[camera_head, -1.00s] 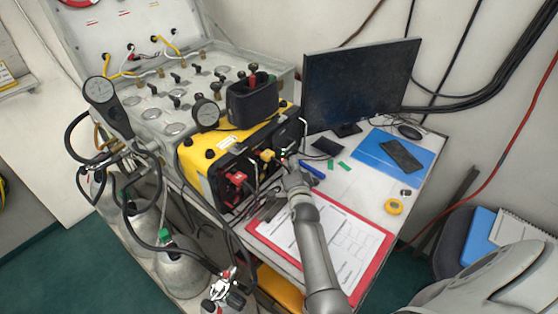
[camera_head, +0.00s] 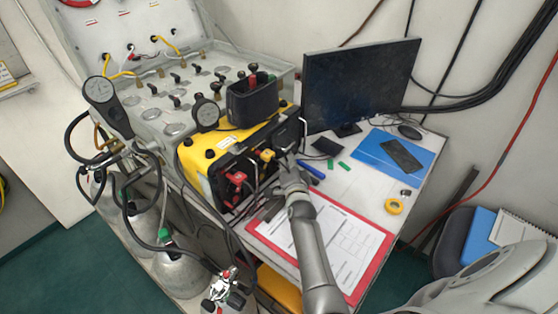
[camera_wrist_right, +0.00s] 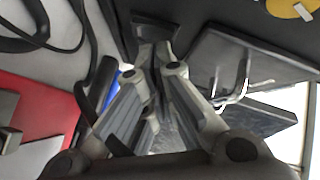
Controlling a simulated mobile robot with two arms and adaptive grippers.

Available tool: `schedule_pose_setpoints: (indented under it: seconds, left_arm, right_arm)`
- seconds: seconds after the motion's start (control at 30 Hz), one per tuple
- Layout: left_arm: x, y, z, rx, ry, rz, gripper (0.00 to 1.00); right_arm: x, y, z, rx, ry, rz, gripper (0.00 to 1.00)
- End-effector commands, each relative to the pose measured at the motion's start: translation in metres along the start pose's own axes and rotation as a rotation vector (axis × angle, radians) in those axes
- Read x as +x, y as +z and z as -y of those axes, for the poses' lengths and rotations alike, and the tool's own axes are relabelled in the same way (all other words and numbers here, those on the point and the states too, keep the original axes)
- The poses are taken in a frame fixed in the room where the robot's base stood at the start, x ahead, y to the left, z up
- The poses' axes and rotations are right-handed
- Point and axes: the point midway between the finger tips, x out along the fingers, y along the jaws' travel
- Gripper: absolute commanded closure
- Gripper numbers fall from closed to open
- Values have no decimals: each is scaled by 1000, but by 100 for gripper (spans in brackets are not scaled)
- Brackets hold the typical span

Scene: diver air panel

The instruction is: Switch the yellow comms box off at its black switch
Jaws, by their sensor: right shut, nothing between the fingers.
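The yellow comms box (camera_head: 197,168) stands on the desk with its black front panel facing the lower right. The panel carries a red part (camera_head: 235,178), a yellow part (camera_head: 267,155) and metal handles. My right gripper (camera_head: 284,162) is shut and empty, its tips close to the right part of the panel. In the right wrist view its fingers (camera_wrist_right: 155,52) point towards dark surfaces, with a metal handle (camera_wrist_right: 238,82) to the right. I cannot make out the black switch or tell whether the fingertips touch it. My left gripper is not in view.
A red clipboard (camera_head: 376,262) with papers lies below my right arm. A monitor (camera_head: 358,82) stands behind, right of the box. A blue marker (camera_head: 311,170) lies near the gripper. A black case (camera_head: 252,102) sits atop the box. Gas cylinders (camera_head: 180,270) stand lower left.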

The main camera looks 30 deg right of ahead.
Motion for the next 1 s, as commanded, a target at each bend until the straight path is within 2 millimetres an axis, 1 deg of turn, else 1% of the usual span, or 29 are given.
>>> schedule_pose_setpoints:
  seconds: [0.33,0.63,1.0]
  left_arm:
    - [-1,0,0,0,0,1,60]
    - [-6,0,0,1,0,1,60]
    - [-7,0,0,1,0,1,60]
  right_arm:
    - [-1,0,0,-1,1,0,100]
    - [-10,-8,-7,-2,1,0,100]
    - [-12,-9,-9,-1,1,0,100]
